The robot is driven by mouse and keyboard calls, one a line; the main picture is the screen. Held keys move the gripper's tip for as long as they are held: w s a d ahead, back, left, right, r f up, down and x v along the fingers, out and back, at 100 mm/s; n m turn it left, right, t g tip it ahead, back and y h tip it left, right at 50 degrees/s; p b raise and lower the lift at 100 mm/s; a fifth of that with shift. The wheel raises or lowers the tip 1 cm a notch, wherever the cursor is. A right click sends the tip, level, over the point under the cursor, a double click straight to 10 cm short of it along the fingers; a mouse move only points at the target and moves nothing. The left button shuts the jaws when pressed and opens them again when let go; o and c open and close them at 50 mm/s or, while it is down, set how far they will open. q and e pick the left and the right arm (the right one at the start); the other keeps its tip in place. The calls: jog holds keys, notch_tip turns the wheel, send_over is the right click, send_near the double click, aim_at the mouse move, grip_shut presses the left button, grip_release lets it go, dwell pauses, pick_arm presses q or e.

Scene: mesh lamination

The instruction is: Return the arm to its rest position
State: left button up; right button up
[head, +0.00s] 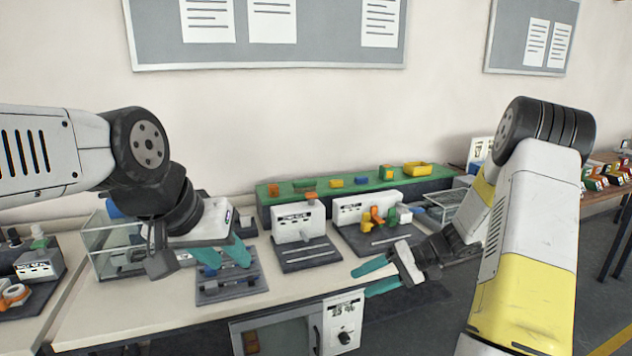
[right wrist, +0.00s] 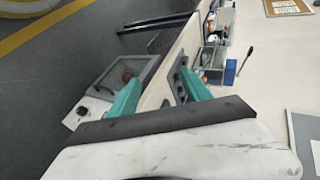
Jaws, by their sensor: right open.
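My left gripper (head: 235,264) is at the left of the bench, over a dark fixture (head: 232,291). My right arm comes in from the right and bends down at the elbow.
The bench (head: 140,306) holds a glass-sided box (head: 112,248), two white-faced stations (head: 299,223) and a green shelf (head: 347,187) with small coloured parts. Under the front edge is a cabinet with a window (head: 275,333) and a labelled dial panel (head: 344,325). Open floor lies at right.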

jog(key=s+d+r+t+h, duration=0.1)
jog(key=s+r+t+h, duration=0.4)
jog(key=s+r, duration=1.5)
jog(key=r+h, duration=0.2)
jog(key=h, duration=0.2)
jog(key=shift+s+t+h, duration=0.25)
jog(key=shift+t+h, duration=0.15)
